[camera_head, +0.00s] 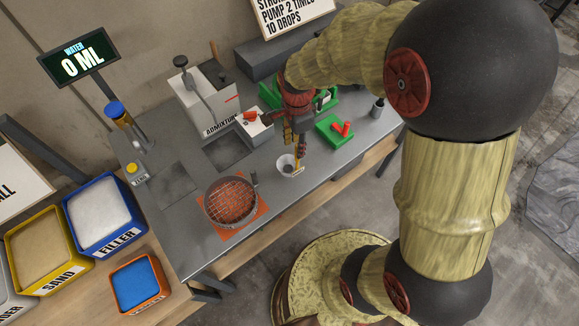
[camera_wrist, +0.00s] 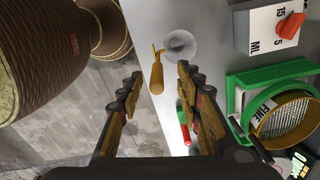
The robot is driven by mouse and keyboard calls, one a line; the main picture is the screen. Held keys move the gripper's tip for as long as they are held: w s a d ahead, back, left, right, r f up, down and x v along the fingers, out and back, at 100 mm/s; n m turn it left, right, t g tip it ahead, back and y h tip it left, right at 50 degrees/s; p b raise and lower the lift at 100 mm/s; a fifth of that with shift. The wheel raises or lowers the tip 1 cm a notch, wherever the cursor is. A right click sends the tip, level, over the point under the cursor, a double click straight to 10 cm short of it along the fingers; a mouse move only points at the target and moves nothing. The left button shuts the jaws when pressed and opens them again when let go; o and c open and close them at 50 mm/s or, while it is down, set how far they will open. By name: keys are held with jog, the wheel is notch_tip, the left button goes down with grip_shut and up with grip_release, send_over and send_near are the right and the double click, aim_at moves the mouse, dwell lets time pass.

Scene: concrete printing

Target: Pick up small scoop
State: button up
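The small scoop, with a pale round bowl and a yellow handle (camera_wrist: 157,76), is on the grey table near its front edge. Its pale bowl (camera_head: 286,163) also shows in the head view, just below my gripper (camera_head: 297,143). In the wrist view my gripper (camera_wrist: 158,84) is open, with its two fingers apart. The handle appears between the fingertips, with a gap on each side. No contact shows, and the height of the fingertips above the handle is hard to tell.
A green tray (camera_head: 327,134) with red pieces lies right of the scoop. A wire-topped round pan (camera_head: 231,201) stands to the left. The dial box (camera_wrist: 275,24) and green-framed sieve (camera_wrist: 283,117) are nearby. The table's front edge is close to the scoop.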

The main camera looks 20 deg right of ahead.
jog(key=f, duration=0.6)
jog(key=shift+s+d+f+b, duration=0.15)
jog(key=shift+d+f+b, duration=0.1)
jog(key=shift+f+b, duration=0.1)
jog(key=shift+c, duration=0.8)
jog(key=c, duration=0.7)
grip_shut()
